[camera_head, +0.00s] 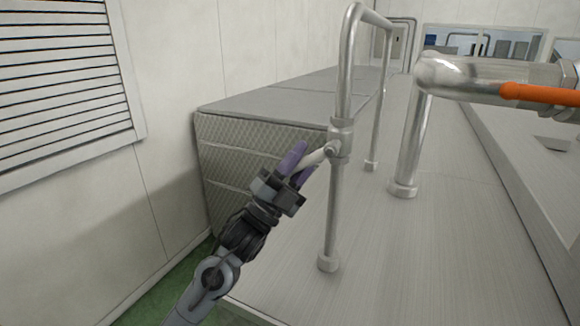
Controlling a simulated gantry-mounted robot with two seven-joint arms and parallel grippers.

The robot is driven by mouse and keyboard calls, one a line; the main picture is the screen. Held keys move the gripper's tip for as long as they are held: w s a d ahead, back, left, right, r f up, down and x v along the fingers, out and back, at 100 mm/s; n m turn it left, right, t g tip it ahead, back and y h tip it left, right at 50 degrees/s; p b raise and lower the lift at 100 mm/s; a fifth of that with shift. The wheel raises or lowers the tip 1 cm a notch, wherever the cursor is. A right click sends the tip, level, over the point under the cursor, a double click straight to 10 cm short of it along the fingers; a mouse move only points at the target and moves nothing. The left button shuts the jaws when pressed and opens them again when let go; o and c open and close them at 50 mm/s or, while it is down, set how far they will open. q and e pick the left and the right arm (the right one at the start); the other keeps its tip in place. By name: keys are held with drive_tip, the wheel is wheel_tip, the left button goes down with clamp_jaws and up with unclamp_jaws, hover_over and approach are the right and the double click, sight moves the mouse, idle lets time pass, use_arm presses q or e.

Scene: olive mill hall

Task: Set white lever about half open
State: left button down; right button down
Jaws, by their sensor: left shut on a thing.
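The white lever (318,157) sticks out to the left and slightly down from a valve body (341,139) on a thin upright steel pipe. My left gripper (297,163), with purple fingers, is shut on the lever. Its fingers hide the lever's outer end. My left arm comes up from the bottom of the picture to the left of the pipe. My right gripper is not in view.
A thicker steel pipe with an orange lever (540,94) stands to the right. The pipes rise from a steel counter (440,240). A grey block with mesh sides (222,150) stands behind my gripper. A louvred panel (62,85) is on the left wall.

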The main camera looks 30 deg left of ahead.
use_arm(q)
drive_tip(key=shift+w+d+f+n+t+y+b, duration=0.1)
drive_tip(key=shift+f+n+t+y+b, duration=0.3)
drive_tip(key=shift+n+y, duration=0.4)
drive_tip(key=shift+w+d+f+n+t+y+b, duration=0.15)
drive_tip(key=shift+f+n+t+y, duration=0.15)
drive_tip(key=shift+n+t+y, duration=0.45)
drive_tip(key=shift+a+n, duration=0.1)
drive_tip(key=shift+n, duration=0.25)
drive_tip(key=shift+f, duration=0.1)
drive_tip(key=c, duration=1)
unclamp_jaws()
drive_tip(key=shift+c, duration=0.2)
drive_tip(key=shift+s+r, duration=0.1)
drive_tip(key=shift+r, duration=0.1)
drive_tip(key=shift+s+r+h, duration=0.1)
drive_tip(key=shift+h, duration=0.15)
